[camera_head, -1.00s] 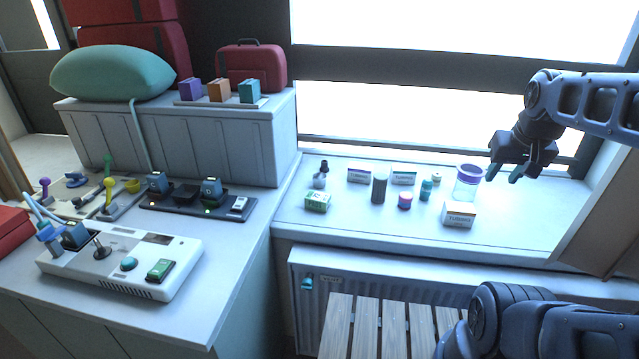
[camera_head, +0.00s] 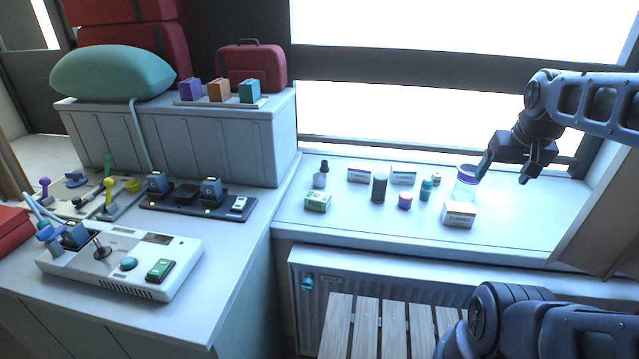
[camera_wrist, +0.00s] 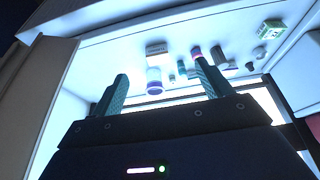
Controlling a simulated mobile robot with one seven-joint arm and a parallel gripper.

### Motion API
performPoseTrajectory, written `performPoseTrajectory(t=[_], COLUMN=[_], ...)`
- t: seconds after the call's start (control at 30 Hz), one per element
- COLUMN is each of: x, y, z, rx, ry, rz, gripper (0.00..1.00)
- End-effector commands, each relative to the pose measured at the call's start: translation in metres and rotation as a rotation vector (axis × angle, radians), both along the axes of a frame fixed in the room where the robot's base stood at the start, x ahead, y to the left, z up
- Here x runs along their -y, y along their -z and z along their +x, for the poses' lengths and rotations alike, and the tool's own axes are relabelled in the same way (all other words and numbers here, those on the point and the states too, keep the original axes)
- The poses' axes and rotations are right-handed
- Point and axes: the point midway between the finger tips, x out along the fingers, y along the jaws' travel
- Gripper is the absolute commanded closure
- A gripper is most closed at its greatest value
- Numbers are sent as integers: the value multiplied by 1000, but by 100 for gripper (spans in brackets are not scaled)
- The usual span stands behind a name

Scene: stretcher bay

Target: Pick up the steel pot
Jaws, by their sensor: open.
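In the wrist view a small rounded grey thing at upper right may be the pot (camera_wrist: 259,52). My gripper (camera_head: 503,173) is open and empty above the right part of the shelf, near the purple-rimmed jar and well to the right of the pot. Its two spread fingers also show in the wrist view (camera_wrist: 160,70).
A green-and-white box (camera_head: 317,202) stands just in front of the pot. Along the shelf are a dark cylinder (camera_head: 379,188), a pink-and-blue jar (camera_head: 405,201), a teal bottle (camera_head: 426,190), a white box (camera_head: 458,214) and a purple-rimmed jar (camera_head: 466,184). The shelf's front strip is mostly clear.

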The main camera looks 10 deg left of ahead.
Motion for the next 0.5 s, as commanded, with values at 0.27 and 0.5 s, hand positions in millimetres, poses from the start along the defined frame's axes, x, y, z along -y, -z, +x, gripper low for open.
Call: performPoseTrajectory(t=[0.27,0.5], x=[-11,-34], y=[-16,-35], z=[34,96], rx=[-30,-83], ry=[55,170], rz=[41,104], gripper=[22,22])
